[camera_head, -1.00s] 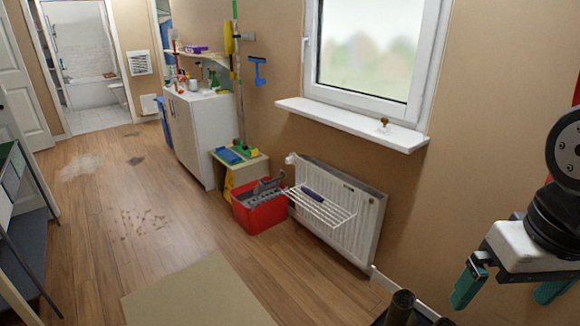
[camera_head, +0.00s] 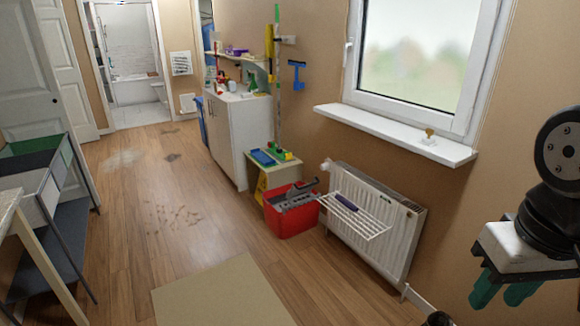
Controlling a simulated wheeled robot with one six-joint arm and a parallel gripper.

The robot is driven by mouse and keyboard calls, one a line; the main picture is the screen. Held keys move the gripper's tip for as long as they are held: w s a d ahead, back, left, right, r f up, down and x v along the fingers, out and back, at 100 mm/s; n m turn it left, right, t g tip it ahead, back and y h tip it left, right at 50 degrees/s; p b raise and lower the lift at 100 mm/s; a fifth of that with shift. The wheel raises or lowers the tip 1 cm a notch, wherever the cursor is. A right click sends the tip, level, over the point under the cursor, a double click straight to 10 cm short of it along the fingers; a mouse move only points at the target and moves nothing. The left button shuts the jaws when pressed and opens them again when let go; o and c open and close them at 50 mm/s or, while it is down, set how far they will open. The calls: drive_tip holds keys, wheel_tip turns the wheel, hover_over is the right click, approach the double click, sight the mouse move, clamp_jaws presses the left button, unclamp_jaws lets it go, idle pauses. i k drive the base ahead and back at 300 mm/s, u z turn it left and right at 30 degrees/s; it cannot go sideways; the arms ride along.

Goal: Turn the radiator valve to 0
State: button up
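The white radiator (camera_head: 372,222) is mounted on the wall below the window. Its valve, a small white knob (camera_head: 327,165), sits at the radiator's upper left corner. The valve is too small in this view to read its number or setting. My gripper (camera_head: 500,296), with teal fingers, hangs at the right edge of the view, well apart from the radiator and valve.
A white drying rack (camera_head: 365,222) with a dark purple item (camera_head: 346,202) hangs on the radiator's front. A beige mat (camera_head: 225,293) lies on the open wooden floor. A shelf unit (camera_head: 60,205) stands left.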

sight(324, 166)
drive_tip(key=u, duration=0.7)
drive_tip(key=i, duration=1.2)
drive_tip(key=u, duration=0.35)
drive_tip(key=i, duration=1.35)
drive_tip(key=z, duration=0.8)
drive_tip(key=i, duration=0.65)
drive_tip(key=z, duration=0.45)
